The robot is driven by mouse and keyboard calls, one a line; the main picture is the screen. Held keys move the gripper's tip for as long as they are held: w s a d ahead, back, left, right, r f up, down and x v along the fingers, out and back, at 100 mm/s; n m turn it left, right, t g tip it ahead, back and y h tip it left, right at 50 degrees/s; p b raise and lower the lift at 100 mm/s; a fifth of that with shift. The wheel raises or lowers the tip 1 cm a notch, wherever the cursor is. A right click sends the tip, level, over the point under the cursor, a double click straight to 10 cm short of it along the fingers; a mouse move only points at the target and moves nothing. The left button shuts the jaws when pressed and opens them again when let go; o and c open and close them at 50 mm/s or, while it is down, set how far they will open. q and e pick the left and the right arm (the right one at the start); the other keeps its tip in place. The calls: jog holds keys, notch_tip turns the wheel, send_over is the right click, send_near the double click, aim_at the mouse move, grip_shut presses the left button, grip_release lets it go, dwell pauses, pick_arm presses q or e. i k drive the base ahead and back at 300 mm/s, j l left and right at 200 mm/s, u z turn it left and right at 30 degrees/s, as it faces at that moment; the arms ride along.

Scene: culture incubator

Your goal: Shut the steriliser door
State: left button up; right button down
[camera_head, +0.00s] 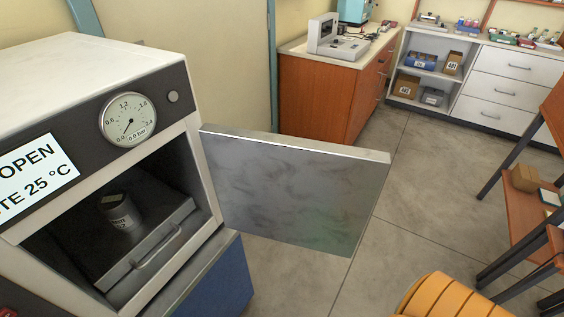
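The steriliser (75,60) stands at the left, a white box with a dark front panel, a round gauge (127,120) and a display (35,180) reading "OPEN" and "25 °C". Its grey metal door (290,192) is wide open, swung out to the right from the right edge of the opening. Inside the chamber, a tray (175,246) with a bar handle carries a grey labelled canister (121,213). Neither of my grippers is in view.
A blue cabinet (222,285) is under the steriliser. An orange ribbed object (452,298) is at the bottom right. An orange-topped table (520,200) stands at the right. A wooden cabinet (325,98) and white drawers (508,92) line the back. Grey floor is free beyond the door.

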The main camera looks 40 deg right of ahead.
aim_at(321, 196)
jog(key=l+u, duration=0.25)
jog(key=l, duration=0.2)
jog(key=l+u, duration=0.25)
jog(key=l, duration=0.2)
jog(key=l+u, duration=0.25)
jog(key=l, duration=0.2)
jog(key=l+u, duration=0.25)
jog(key=l, duration=0.2)
jog(key=k+l+u, duration=0.25)
jog(key=l, duration=0.15)
jog(key=k+l+u, duration=0.1)
jog(key=l+u, duration=0.15)
jog(key=l, duration=0.15)
jog(key=k+l+u, duration=0.25)
jog(key=i+l, duration=0.1)
jog(key=l, duration=0.05)
